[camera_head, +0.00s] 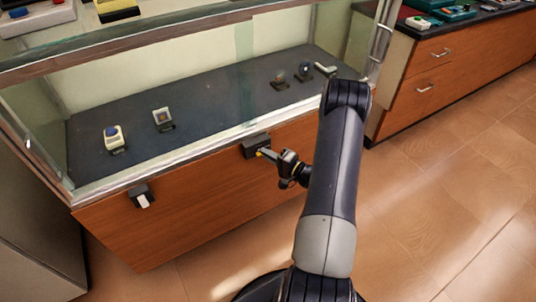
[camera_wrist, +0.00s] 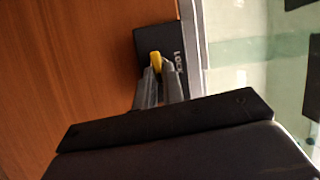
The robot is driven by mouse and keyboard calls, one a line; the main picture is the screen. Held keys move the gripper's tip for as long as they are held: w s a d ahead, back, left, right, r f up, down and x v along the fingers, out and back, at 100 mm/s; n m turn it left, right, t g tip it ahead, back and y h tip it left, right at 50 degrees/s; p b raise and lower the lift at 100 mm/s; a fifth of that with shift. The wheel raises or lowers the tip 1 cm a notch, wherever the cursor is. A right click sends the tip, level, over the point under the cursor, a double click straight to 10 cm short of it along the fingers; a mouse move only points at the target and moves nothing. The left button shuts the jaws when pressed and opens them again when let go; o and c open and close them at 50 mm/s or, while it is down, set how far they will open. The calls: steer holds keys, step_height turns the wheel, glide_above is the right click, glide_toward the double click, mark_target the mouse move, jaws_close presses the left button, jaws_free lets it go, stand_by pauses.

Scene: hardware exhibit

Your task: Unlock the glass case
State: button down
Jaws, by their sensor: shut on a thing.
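The glass case (camera_head: 90,188) stands in front of me, with a glass top part over a wooden front. A dark lock box (camera_head: 256,142) is fixed on its front edge. In the wrist view the lock box (camera_wrist: 157,42) carries the letters "LOCK". A yellow key or knob (camera_wrist: 156,61) sticks out of the lock box toward me. My gripper (camera_head: 272,155) is at the lock box, with both fingertips closed around the yellow piece. In the wrist view my gripper (camera_wrist: 158,72) holds it between its fingers. The fingers partly hide the yellow piece.
A second dark fitting (camera_head: 141,195) with a white tab is on the case front at the left. Small exhibits, such as a cream device (camera_head: 113,138), stand inside the case. A wooden drawer cabinet (camera_head: 430,75) is at the right. The tiled floor (camera_head: 440,215) there is clear.

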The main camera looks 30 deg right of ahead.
steer(key=shift+f+m, duration=0.1)
steer(key=shift+m, duration=0.4)
steer(key=c, duration=1.5)
jaws_free()
steer(key=v, duration=0.5)
steer(key=p+v, duration=0.1)
steer(key=v, duration=0.4)
steer(key=shift+s+d+f, duration=0.2)
steer(key=shift+s+f, duration=0.05)
steer(key=shift+s, duration=0.05)
steer(key=shift+w, duration=0.1)
